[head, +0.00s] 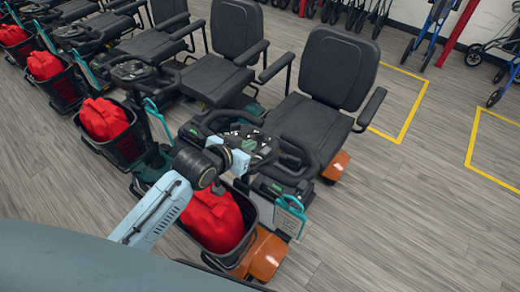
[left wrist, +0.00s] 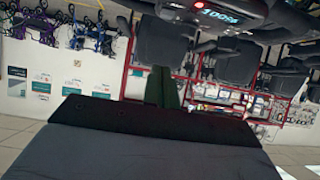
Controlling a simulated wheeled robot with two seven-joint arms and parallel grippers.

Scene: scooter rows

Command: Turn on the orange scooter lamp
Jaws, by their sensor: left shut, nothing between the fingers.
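The orange scooter (head: 266,257) is the nearest one in the head view, with orange fenders front and rear. Its dark control console (head: 245,140) sits between the handlebars; small controls show on it, but I cannot pick out the lamp switch. My left gripper (head: 238,159) is over the near edge of the console, its fingertips hard to make out there. In the left wrist view the dark green fingers (left wrist: 163,72) are together with nothing between them. A console (left wrist: 215,13) with a lit display and a small red light shows at the top, apart from the fingers. My right gripper is out of view.
A black basket (head: 247,237) with a red bag (head: 212,220) is under my left forearm. The black seat (head: 322,70) is behind the console. More scooters with red bags stand in a row to the left. Open floor (head: 420,200) lies to the right.

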